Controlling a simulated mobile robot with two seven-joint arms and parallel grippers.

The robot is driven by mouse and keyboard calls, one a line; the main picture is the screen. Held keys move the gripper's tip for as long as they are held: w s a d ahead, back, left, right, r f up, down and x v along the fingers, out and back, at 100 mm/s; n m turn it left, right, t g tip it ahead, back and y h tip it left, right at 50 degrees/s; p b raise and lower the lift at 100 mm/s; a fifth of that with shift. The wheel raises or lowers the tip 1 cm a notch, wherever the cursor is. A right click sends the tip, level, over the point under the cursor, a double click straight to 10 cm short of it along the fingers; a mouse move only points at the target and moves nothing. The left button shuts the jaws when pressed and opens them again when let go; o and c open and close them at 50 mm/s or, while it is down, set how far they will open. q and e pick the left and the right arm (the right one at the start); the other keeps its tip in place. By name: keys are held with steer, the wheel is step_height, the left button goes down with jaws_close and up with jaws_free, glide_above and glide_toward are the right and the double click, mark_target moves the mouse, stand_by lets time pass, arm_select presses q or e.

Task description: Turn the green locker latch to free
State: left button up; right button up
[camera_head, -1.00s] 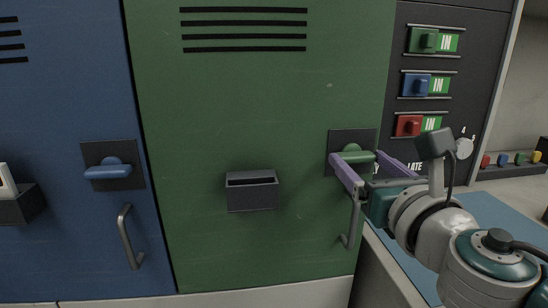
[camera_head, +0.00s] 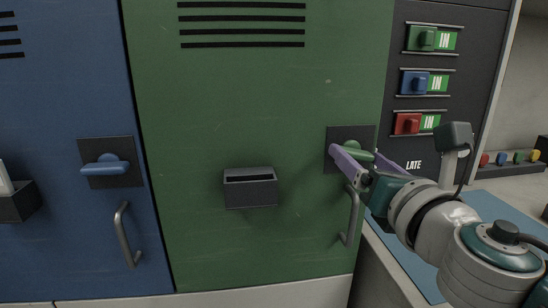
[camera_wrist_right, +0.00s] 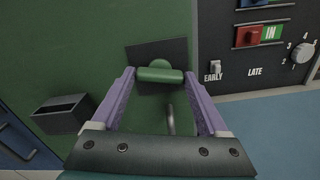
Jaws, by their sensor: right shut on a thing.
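The green locker (camera_head: 260,120) has a green latch handle (camera_head: 354,151) on a dark square plate at its right side. The handle slopes slightly, with its right end lower. My right gripper (camera_head: 357,153) is shut on this handle, its two purple fingers at the handle's two ends. The right wrist view shows the green latch handle (camera_wrist_right: 160,75) lying across between the fingertips of my right gripper (camera_wrist_right: 159,73). The fingers hide part of the handle and plate in the head view. My left gripper is not in view.
A grey door pull (camera_head: 350,215) is just below the latch. A dark open box (camera_head: 250,190) is fixed on the green door. The blue locker (camera_head: 60,230) with its blue latch (camera_head: 105,166) is at left. A dark panel (camera_head: 468,100) with coloured sliders is at right.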

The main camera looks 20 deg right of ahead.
steer(key=m+b, duration=0.1)
steer(key=m, duration=0.3)
steer(key=shift+m, duration=0.3)
steer(key=m, duration=0.3)
steer(key=shift+m+b, duration=0.4)
steer(key=m, duration=0.4)
steer(key=shift+m, duration=1.3)
steer(key=o, duration=1.2)
steer(key=shift+o, duration=0.2)
